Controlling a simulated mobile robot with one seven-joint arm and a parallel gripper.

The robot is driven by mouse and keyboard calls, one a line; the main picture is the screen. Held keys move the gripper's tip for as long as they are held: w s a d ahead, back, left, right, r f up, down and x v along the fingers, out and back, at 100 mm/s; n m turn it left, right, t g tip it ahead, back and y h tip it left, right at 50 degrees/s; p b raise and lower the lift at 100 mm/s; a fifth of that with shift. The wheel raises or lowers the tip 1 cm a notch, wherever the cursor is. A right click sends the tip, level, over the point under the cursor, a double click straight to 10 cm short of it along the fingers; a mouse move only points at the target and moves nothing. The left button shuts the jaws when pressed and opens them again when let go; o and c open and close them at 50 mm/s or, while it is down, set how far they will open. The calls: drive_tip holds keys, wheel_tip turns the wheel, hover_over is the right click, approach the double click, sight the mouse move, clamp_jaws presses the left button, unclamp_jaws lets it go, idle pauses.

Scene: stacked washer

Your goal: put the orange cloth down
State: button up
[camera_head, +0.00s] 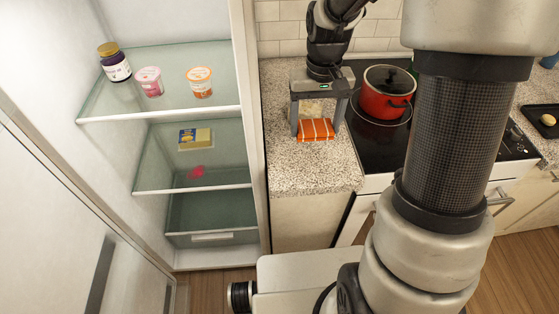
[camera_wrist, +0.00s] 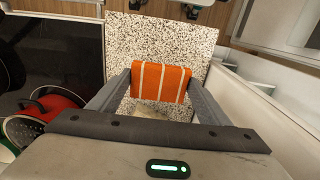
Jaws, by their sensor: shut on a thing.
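The orange cloth (camera_head: 316,130) with pale stripes is at the speckled counter (camera_head: 310,172), between the fridge and the stove. My gripper (camera_head: 317,134) points down with a finger at each side of the cloth and is shut on it. In the wrist view the cloth (camera_wrist: 160,83) spans the space between my two fingertips (camera_wrist: 160,88), with the counter (camera_wrist: 160,38) behind it. I cannot tell whether the underside of the cloth touches the counter.
A red pot (camera_head: 386,95) with a dark lid stands on the black stove (camera_head: 372,142) right of my gripper. The open fridge (camera_head: 245,130) is at left, with jars and tubs on its shelves. A pale object (camera_wrist: 152,112) lies behind the cloth. The counter's front part is clear.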

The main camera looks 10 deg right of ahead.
sight(311, 159)
wheel_tip(311, 159, down, 9)
drive_tip(key=shift+f, duration=0.2)
idle(0.3)
drive_tip(key=shift+f+b, duration=0.15)
drive_tip(key=shift+b, duration=0.25)
drive_tip(key=o, duration=1.1)
